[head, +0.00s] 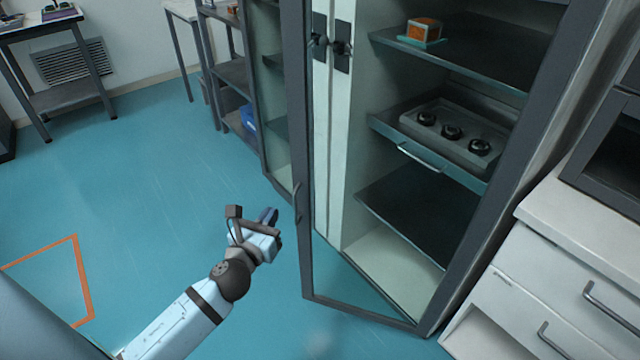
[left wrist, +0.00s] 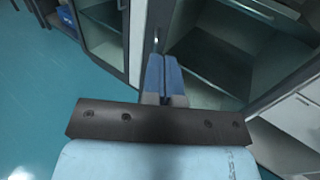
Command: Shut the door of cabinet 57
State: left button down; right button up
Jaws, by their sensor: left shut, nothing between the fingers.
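A tall grey-framed cabinet (head: 480,205) stands at the right with its shelves showing. Its glass door stands open; the dark door frame (head: 306,240) reaches out toward me, and its lower rail runs back to the cabinet's right side. A slim door handle (head: 297,203) is on the free edge. No cabinet number is readable. My left gripper (head: 270,214) is shut and empty, just left of the handle; contact cannot be told. In the left wrist view its blue fingers (left wrist: 163,74) point at the door edge (left wrist: 138,40), with the handle (left wrist: 156,40) just beyond. My right gripper is out of view.
Inside the cabinet are an orange box (head: 424,30) and a tray with black round parts (head: 452,132). A white drawer unit (head: 550,285) stands close at the right. Dark shelving (head: 232,75) stands behind. The blue floor at the left is clear.

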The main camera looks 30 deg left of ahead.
aim_at(297, 171)
pick_arm(q)
jog(key=w, duration=0.4)
jog(key=w+a+b, duration=0.1)
jog(key=w, duration=0.3)
jog(key=w+a, duration=0.1)
jog(key=w, duration=0.3)
jog(key=shift+w+a, duration=0.2)
jog(key=shift+w, duration=0.55)
jog(key=shift+a, duration=0.1)
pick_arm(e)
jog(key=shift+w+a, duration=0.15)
pick_arm(q)
jog(key=shift+w, duration=0.15)
